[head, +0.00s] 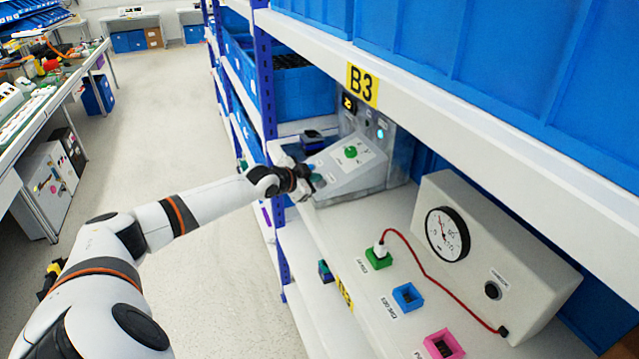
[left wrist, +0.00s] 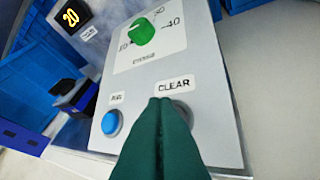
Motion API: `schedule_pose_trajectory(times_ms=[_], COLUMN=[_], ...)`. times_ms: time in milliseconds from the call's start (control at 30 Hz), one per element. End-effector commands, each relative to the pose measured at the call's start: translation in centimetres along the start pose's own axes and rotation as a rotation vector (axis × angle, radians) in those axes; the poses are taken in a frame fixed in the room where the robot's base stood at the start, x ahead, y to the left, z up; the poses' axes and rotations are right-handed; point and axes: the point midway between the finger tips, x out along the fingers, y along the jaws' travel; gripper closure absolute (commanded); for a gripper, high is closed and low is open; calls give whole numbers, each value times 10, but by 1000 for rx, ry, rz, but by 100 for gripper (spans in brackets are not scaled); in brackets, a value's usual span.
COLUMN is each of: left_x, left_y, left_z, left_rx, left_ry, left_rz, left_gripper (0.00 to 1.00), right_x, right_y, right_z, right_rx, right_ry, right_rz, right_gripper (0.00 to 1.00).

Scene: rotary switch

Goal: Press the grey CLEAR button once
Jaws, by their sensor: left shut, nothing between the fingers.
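The sloped grey control panel (head: 352,172) stands on the shelf, with a green rotary knob (left wrist: 141,32) on its upper part. My right gripper is in neither view.
A display (left wrist: 70,18) reads 20 behind the panel. A white box with a dial gauge (head: 447,234), a red cable and several coloured sockets (head: 408,297) stand to the right. The upper shelf beam (head: 470,110) runs above the panel. Blue bins (head: 290,90) stand behind.

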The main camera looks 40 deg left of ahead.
Motion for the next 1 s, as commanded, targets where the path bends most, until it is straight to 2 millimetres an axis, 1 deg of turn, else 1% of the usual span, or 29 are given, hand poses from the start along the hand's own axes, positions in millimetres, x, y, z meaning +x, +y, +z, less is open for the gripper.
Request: schedule_pose_trajectory(times_ms=[1000], left_x=[6], left_y=[-4], left_z=[-5], left_rx=[0], left_ry=[2], left_rz=[0], left_gripper=[100], right_x=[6], right_y=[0], right_z=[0], right_rx=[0], right_ry=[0], right_rz=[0], right_gripper=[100])
